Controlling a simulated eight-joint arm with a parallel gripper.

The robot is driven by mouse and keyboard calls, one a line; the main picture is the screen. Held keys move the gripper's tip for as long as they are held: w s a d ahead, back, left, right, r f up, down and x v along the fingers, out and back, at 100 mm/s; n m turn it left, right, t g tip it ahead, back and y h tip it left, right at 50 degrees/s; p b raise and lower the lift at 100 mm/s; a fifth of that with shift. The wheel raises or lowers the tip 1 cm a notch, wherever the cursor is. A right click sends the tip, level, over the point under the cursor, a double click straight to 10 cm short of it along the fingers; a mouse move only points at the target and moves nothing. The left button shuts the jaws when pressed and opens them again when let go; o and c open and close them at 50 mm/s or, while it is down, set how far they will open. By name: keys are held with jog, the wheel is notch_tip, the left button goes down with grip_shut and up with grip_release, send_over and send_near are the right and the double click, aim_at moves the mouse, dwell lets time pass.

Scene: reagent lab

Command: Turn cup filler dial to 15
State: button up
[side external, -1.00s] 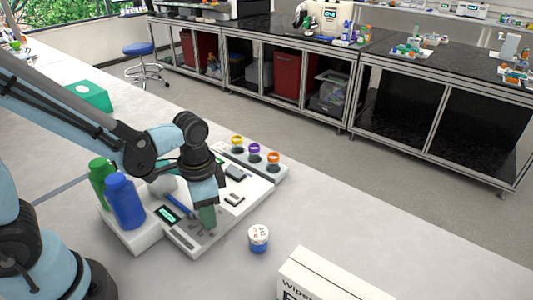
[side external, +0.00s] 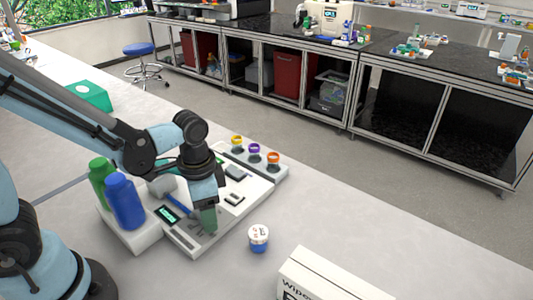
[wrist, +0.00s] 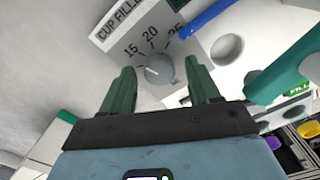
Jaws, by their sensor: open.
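The cup filler dial (wrist: 159,69) is a round grey knob on a light grey panel in the wrist view. Marks 15, 20 and 25 are printed around its upper side. I cannot tell for sure which mark it points to. My gripper (wrist: 160,85) is open, with one green finger on each side of the dial and a gap to each. In the side external view my gripper (side external: 208,222) is low over the front of the white cup filler station (side external: 150,236), and its fingers hide the dial there.
A blue bottle (side external: 125,203) and a green bottle (side external: 99,176) stand at the station's left. A small white-and-blue cup (side external: 258,239) stands to its right. Orange, purple and yellow rings (side external: 255,148) line the back. A wipes box (side external: 325,278) is at front right.

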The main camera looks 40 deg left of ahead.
notch_tip(320, 180, up, 12)
dwell(0.7)
jog(key=a+n+t, duration=0.1)
jog(key=n+t, duration=0.1)
jog(key=a+n+t, duration=0.2)
jog(key=a+f+n+t, duration=0.1)
jog(key=t, duration=0.2)
jog(key=shift+w+a+n, duration=0.15)
jog(key=shift+a+n, duration=0.15)
jog(key=shift+n, duration=0.1)
dwell(1.3)
